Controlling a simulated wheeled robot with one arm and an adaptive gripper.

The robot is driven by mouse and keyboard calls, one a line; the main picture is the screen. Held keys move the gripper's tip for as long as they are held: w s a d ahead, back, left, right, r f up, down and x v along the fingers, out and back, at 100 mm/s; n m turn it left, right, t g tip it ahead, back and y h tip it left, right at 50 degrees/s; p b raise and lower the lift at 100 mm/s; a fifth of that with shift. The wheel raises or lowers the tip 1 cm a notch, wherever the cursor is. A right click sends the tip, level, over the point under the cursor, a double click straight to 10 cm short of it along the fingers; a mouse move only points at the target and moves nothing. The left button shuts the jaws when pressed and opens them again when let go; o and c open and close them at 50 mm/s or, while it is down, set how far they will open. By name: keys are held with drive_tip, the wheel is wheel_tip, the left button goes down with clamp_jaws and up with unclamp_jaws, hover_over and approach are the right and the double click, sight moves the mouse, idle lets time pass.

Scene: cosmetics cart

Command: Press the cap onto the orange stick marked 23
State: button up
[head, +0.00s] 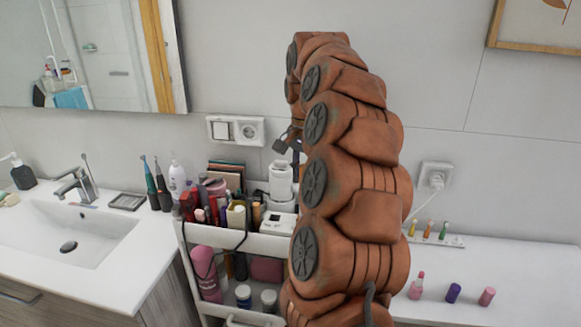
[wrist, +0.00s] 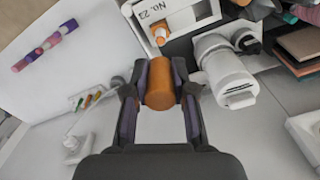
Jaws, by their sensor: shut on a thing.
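In the wrist view my gripper (wrist: 160,88) is shut on an orange cap (wrist: 160,82), one dark finger on each side of it. Beyond the cap, a small stick with an orange tip (wrist: 160,34) stands by a white label (wrist: 154,10) reading "No. 23". The cap is apart from the stick in the picture; the height between them cannot be told. In the head view part of my dark gripper (head: 288,141) shows left of my arm, above the cart; the cap and the stick are hidden there.
A white cylindrical container (wrist: 226,78) stands close to the right of my gripper. The white cart (head: 270,246) holds crowded cosmetics. Pink and purple lipsticks (head: 453,292) stand on the white counter (head: 540,270) at right. A plug (head: 436,180) sits in the wall.

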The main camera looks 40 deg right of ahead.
drive_tip(key=shift+w+f, duration=0.1)
drive_tip(key=shift+f, duration=0.55)
drive_tip(key=shift+f+b, duration=0.5)
drive_tip(key=shift+f, duration=1.35)
drive_tip(key=shift+a+f+b, duration=0.15)
drive_tip(key=shift+f+b, duration=0.25)
drive_tip(key=shift+b, duration=0.6)
drive_tip(key=shift+f+b, duration=1.9)
idle(2.5)
